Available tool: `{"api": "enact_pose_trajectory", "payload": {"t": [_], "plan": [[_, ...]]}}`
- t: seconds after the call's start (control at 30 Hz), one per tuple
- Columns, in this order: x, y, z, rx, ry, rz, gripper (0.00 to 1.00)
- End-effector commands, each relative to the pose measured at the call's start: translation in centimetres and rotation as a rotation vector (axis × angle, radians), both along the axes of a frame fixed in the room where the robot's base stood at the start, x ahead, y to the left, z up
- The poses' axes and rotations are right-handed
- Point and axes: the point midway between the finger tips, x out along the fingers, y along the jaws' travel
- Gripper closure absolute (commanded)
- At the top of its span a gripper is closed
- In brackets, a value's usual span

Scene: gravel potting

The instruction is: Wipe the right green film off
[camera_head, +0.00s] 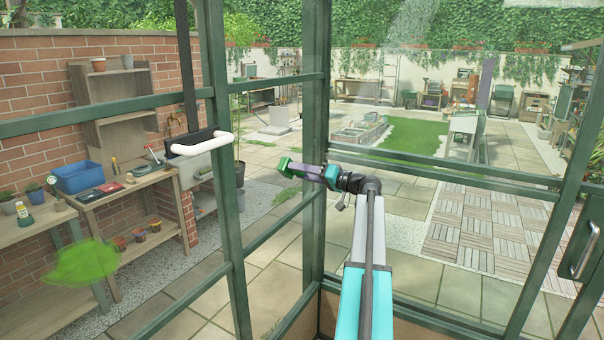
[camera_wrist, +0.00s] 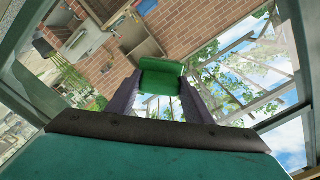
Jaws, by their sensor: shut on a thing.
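One bright green film patch (camera_head: 82,262) shows on the glass at the lower left of the head view. I cannot make out a second film patch in either view. My gripper (camera_head: 300,171) is shut on a green block-shaped pad (camera_head: 284,167), held out toward the left near the corner post. The pad also shows between the purple fingers in the wrist view (camera_wrist: 161,77). The pad is well to the right of the green patch and apart from it. I cannot tell whether the pad touches any glass.
Dark green frame bars (camera_head: 222,170) and a corner post (camera_head: 315,130) stand around my arm. Beyond the glass are a potting bench (camera_head: 120,188) and a brick wall (camera_head: 35,85).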

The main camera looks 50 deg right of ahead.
Motion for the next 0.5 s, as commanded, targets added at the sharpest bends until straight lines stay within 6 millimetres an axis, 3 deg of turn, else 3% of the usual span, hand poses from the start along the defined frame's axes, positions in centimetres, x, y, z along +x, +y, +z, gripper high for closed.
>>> {"api": "enact_pose_trajectory", "payload": {"t": [0.5], "plan": [[-0.8, 3.4, -0.1, -0.001, -0.001, 0.011, 0.72]]}}
